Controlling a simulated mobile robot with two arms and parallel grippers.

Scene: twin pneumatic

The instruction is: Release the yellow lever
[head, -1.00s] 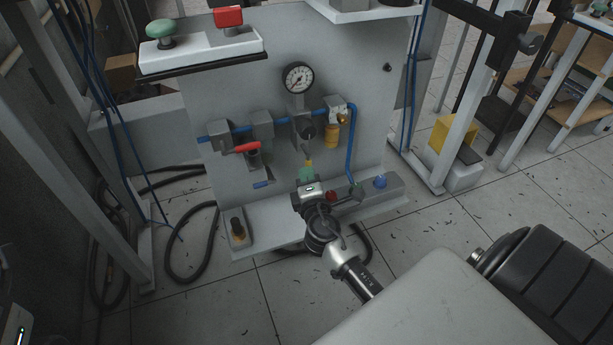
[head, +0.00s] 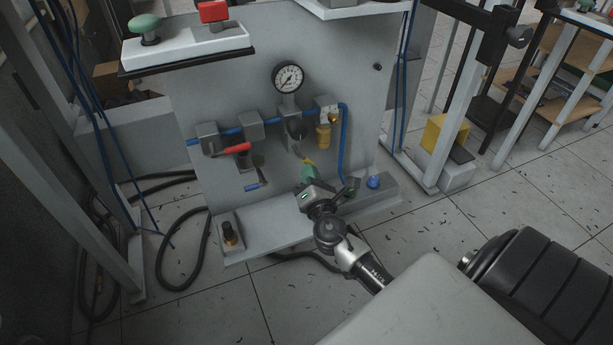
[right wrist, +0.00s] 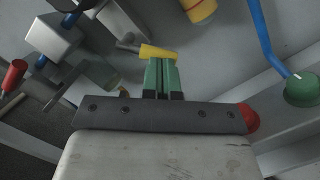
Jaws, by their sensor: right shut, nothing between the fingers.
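The yellow lever (head: 309,161) hangs below a dark round fitting on the grey panel and slants down to the right. In the right wrist view its yellow grip (right wrist: 157,52) lies across the tips of my right gripper's green fingers. My right gripper (head: 307,172) is shut with nothing between its fingers, which are side by side in the right wrist view (right wrist: 162,77). The fingertips are at the lever's lower end and seem to touch it; I cannot tell for sure. My left gripper is not in view.
A red-handled valve (head: 236,149) and a blue lever (head: 257,186) are left of the yellow lever. A pressure gauge (head: 288,78) is above it, and a yellow cylinder (head: 323,136) is to its right. A blue button (head: 373,182) sits on the lower ledge (head: 270,225).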

